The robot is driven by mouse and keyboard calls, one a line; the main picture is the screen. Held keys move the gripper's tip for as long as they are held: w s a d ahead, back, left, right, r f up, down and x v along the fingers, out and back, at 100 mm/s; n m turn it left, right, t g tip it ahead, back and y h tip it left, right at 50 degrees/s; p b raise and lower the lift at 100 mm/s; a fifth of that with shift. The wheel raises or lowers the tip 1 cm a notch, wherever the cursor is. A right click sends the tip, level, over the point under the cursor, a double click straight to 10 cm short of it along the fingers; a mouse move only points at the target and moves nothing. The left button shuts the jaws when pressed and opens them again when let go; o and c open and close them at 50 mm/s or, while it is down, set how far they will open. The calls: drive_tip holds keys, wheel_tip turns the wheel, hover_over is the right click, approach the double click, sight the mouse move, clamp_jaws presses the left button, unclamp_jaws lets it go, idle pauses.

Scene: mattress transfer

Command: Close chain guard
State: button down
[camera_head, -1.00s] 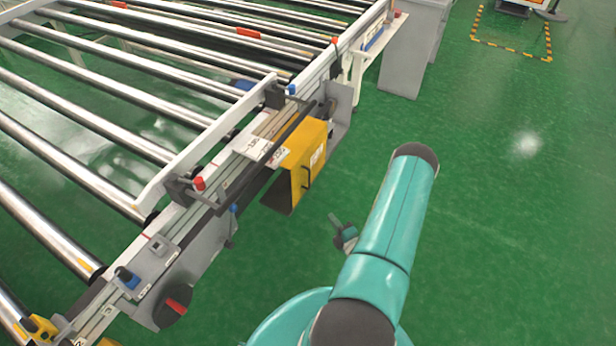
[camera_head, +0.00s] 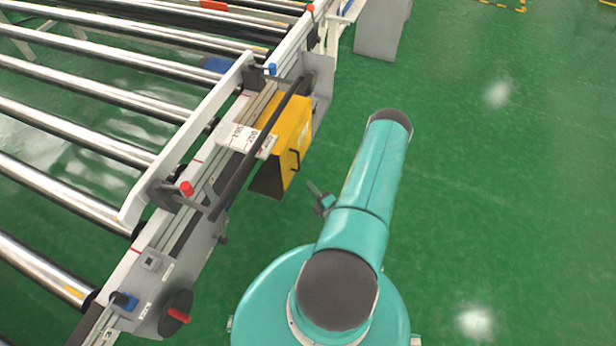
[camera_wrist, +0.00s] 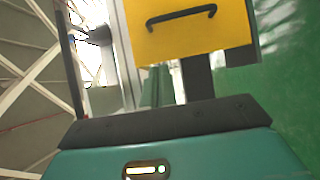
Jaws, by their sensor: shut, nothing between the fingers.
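The yellow chain guard (camera_head: 289,128) hangs on the outer side of the conveyor's side rail, with a dark hollow showing at its near end. A black handle (camera_head: 295,160) is on its outer face. In the wrist view the yellow guard face (camera_wrist: 190,38) fills the top middle, with its black handle (camera_wrist: 181,14) near the upper edge. My gripper (camera_head: 314,190) shows small and partly hidden behind my teal arm, below and right of the handle. It is shut and empty, and appears apart from the guard.
The roller conveyor (camera_head: 95,88) fills the left side. A black bar (camera_head: 255,150) runs along its rail beside the guard. A red-handled round switch (camera_head: 177,313) sits on the near rail side. A grey cabinet (camera_head: 380,28) stands beyond. Green floor (camera_head: 500,200) on the right is open.

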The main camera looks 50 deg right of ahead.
drive_tip(key=w+d, duration=0.5)
drive_tip(key=w, duration=0.5)
drive_tip(key=shift+d, duration=0.3)
drive_tip(key=shift+w, duration=0.1)
